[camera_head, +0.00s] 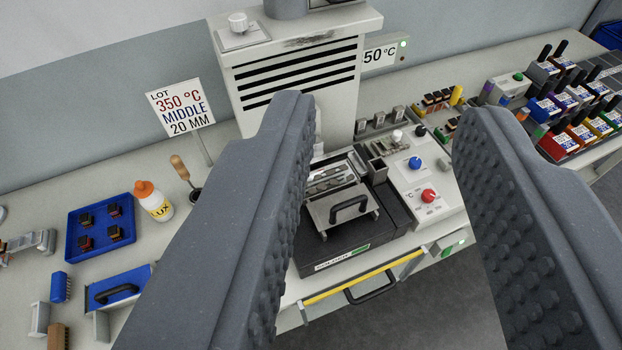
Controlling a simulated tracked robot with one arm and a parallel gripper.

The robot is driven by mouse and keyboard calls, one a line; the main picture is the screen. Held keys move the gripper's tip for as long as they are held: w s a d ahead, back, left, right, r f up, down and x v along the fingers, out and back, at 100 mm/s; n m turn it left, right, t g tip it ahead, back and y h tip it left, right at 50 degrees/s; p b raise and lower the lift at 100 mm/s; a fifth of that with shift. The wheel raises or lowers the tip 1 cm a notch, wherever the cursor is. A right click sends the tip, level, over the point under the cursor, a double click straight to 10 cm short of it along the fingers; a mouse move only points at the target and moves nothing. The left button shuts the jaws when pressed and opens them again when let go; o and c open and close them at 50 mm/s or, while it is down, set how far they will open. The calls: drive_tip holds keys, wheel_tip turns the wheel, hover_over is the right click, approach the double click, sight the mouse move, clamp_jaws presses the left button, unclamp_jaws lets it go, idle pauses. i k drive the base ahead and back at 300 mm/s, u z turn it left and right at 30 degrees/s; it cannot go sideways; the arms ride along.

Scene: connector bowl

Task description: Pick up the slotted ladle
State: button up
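My gripper (387,118) is open and empty, with its two grey, studded fingers spread wide in the foreground. A tool with a wooden handle (180,168) stands tilted on the bench to the left of the left finger; it looks like the slotted ladle. Its dark lower end (195,192) is small and partly hidden by the left finger, so I cannot make out slots. My gripper is above and to the right of it, apart from it.
A solder unit (330,250) with a handled lid sits between the fingers, below a vented tower (300,80). A sign (180,106), a white bottle (153,200) with an orange cap and a blue tray (80,220) surround the wooden handle. Colored bins (560,140) stand right.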

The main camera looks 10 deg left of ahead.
sight(176, 161)
drive_tip(key=z, duration=0.05)
drive_tip(key=k, duration=0.25)
drive_tip(key=u, duration=0.6)
drive_tip(key=i, duration=1.35)
drive_tip(key=u, duration=0.45)
